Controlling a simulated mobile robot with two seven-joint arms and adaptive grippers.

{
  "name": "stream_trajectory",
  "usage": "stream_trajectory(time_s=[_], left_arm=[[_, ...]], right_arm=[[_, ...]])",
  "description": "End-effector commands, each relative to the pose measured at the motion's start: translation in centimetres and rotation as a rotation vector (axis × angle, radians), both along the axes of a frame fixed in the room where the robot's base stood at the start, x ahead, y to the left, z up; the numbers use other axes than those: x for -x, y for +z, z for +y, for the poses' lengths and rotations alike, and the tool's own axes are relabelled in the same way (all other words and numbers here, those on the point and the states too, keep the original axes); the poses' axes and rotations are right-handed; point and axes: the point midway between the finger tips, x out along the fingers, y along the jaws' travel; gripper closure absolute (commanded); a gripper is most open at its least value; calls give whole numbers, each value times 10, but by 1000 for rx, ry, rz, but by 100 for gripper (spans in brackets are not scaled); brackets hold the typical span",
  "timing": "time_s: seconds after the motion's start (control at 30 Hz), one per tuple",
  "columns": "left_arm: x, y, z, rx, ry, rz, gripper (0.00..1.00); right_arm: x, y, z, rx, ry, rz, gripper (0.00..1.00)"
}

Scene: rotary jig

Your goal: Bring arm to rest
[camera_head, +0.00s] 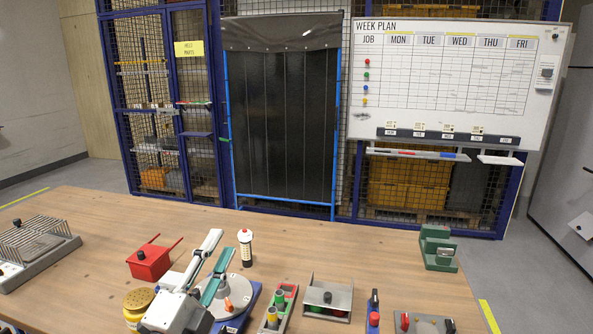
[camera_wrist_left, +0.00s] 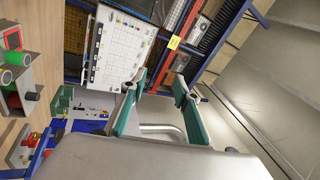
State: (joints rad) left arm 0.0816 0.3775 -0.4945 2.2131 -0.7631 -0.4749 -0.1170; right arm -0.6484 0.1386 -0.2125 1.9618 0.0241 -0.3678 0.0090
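My left gripper (camera_head: 226,242) reaches in from the bottom of the head view, over the work table (camera_head: 375,262). Its two teal-lined fingers are apart, with nothing visible held between them. In the left wrist view the same fingers (camera_wrist_left: 160,80) stand spread. The rotary jig is a round grey plate (camera_head: 239,289) with an orange knob (camera_head: 228,304) on a blue base. It lies beneath and beside the fingers, which partly hide it. I cannot tell the exact height between them. My right gripper is not in view.
A red box (camera_head: 151,263) and a yellow-lidded jar (camera_head: 137,303) are on the left. A grey tray (camera_head: 328,298), a green block fixture (camera_head: 437,248) and a wire rack (camera_head: 35,248) also stand on the table.

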Motion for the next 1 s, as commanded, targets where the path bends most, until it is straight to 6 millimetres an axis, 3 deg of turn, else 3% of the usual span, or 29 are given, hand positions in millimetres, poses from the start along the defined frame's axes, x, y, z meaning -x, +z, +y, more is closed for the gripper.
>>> stream_trajectory(time_s=[0.1,0.2,0.4,0.63,1.0], left_arm=[[9,-60,58,138,178,222,69],[28,-113,100,220,311,399,69],[92,-206,160,314,532,719,69],[153,-261,191,344,670,937,69],[235,-309,216,350,808,1177,69]], right_arm=[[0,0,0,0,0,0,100],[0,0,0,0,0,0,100],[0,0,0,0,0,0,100],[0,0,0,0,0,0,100],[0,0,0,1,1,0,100]])
